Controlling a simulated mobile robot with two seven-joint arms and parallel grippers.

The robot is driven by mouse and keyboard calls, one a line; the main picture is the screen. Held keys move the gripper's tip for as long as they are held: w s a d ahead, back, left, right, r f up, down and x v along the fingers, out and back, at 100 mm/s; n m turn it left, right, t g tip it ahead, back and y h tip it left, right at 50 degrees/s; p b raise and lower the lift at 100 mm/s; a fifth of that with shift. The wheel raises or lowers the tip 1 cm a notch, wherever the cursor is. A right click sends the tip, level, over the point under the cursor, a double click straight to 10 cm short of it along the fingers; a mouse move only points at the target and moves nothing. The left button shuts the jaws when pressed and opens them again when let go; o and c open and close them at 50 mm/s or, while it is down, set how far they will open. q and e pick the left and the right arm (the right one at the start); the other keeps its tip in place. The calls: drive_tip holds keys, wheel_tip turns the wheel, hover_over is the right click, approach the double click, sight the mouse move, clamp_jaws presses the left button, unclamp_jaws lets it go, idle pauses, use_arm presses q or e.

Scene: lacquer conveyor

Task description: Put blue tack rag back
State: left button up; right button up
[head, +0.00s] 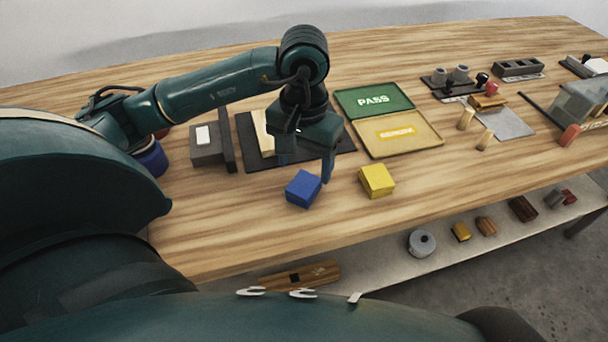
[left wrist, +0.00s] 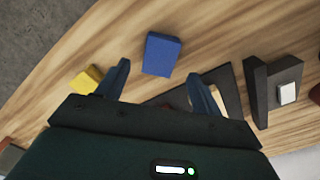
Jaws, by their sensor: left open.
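The blue tack rag (head: 303,189), a small blue block-like piece, lies on the wooden table near its front edge. It also shows in the left wrist view (left wrist: 161,54), just beyond the fingertips and between their lines. My left gripper (head: 306,168) points down over the table, behind the blue rag in the head view. Its fingers are apart, with nothing between them, and it looks clear of the rag. A yellow rag (head: 377,180) lies to the right of the blue one. My right gripper is out of view.
A dark mat (head: 244,130) with a pale wooden piece lies under the left gripper. A grey block stand (head: 207,152) is left of it. Green PASS (head: 374,101) and yellow (head: 432,137) trays lie to the right. A lower shelf (head: 385,258) holds loose items.

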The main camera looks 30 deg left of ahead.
sight(304, 184)
use_arm(q)
wheel_tip(304, 184, up, 6)
drive_tip(key=shift+r, duration=0.25)
idle(0.5)
